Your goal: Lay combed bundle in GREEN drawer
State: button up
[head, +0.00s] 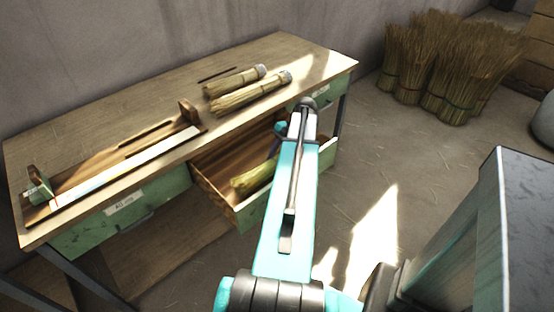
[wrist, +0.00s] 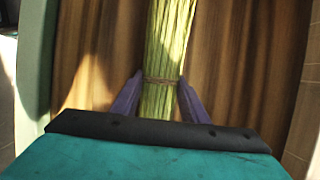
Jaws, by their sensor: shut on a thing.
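The yellow-green bundle (head: 252,179) is inside the open, wooden-bottomed drawer with a green front (head: 254,211), in the middle of the workbench. In the wrist view, the bundle (wrist: 168,40) runs lengthwise over brown boards, with a twine tie around it. My gripper (head: 271,156) reaches down into the drawer from its right side. In the wrist view, its purple fingers (wrist: 160,88) are shut on the bundle, one on each side at the tie. I cannot tell whether the bundle touches the drawer bottom. My arm hides the right part of the drawer.
Two tied straw bundles (head: 250,92) lie on the bench top (head: 95,136) behind the drawer. A long wooden jig (head: 120,165) lies at left. Closed green drawers flank the open one. Standing straw sheaves (head: 450,70) fill the back right. Floor at right is partly clear.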

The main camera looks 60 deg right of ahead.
jog(key=shift+f, duration=0.4)
jog(key=o, duration=1.2)
jog(key=shift+r, duration=0.1)
jog(key=v, duration=1.3)
jog(key=shift+r+b, duration=0.35)
jog(key=shift+b, duration=0.05)
